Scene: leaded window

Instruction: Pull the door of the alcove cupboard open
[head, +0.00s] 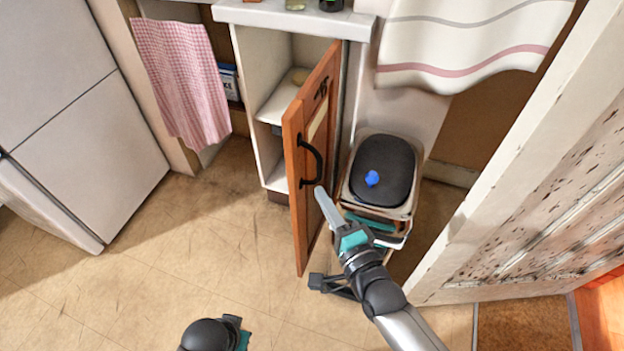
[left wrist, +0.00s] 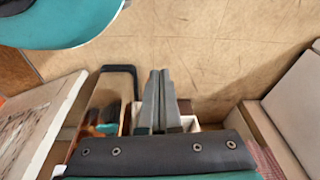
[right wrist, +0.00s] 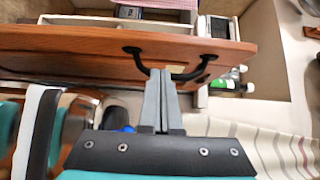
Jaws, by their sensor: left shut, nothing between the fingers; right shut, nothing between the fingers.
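The alcove cupboard (head: 262,45) is white inside, with shelves that show in the head view. Its wooden door (head: 303,215) stands wide open, swung out towards me. A dark curved handle (head: 318,155) is on the door's outer face and also shows in the right wrist view (right wrist: 188,77). My right gripper (head: 321,192) is shut and empty, its fingertips close by the lower end of the handle; I cannot tell whether they touch. My left gripper (left wrist: 160,75) is shut and empty over the floor, away from the door. In the head view only part of the left arm shows, at the bottom.
A white fridge (head: 85,125) is at the left. A pink checked cloth (head: 182,80) hangs left of the cupboard. A pale door panel (head: 520,160) fills the right. Floor (head: 190,250) ahead is clear.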

